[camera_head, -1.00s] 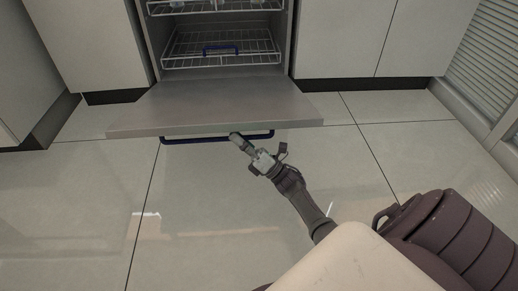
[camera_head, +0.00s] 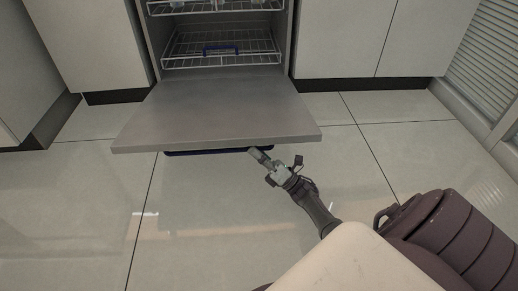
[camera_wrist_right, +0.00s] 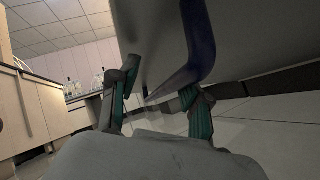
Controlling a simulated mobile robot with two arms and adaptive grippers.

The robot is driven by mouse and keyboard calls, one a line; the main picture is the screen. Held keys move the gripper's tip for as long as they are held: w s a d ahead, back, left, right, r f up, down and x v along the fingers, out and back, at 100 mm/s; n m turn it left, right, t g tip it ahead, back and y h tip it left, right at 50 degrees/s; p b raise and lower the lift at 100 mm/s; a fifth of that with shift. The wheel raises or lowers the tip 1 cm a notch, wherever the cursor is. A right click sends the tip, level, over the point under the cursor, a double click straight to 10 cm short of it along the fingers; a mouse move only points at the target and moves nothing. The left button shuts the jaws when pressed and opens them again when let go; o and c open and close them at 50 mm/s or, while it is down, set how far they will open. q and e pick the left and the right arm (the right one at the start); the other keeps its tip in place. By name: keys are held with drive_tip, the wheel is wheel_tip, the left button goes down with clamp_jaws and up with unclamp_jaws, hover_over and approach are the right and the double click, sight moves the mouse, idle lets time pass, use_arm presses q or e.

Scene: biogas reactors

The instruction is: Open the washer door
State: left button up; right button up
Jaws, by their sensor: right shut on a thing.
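The washer door (camera_head: 215,110) is folded down from the washer and lies nearly flat in the head view, with the interior open behind it. Its blue handle (camera_head: 200,153) shows just under the door's front edge. My right gripper (camera_head: 260,157) is at the right part of this handle. In the right wrist view, the blue handle (camera_wrist_right: 199,45) runs down and bends between the fingers of my right gripper (camera_wrist_right: 160,105), which is shut on it. The exact contact is partly hidden. My left gripper is not in view.
Inside the washer, an upper wire rack (camera_head: 215,6) and a lower wire rack (camera_head: 222,47) with a blue handle are visible. Pale cabinets (camera_head: 345,40) flank the washer. The tiled floor (camera_head: 80,220) in front is clear on the left.

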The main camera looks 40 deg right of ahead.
drive_tip(key=shift+s+d+f, duration=0.35)
drive_tip(key=shift+s+f, duration=0.1)
idle(0.6)
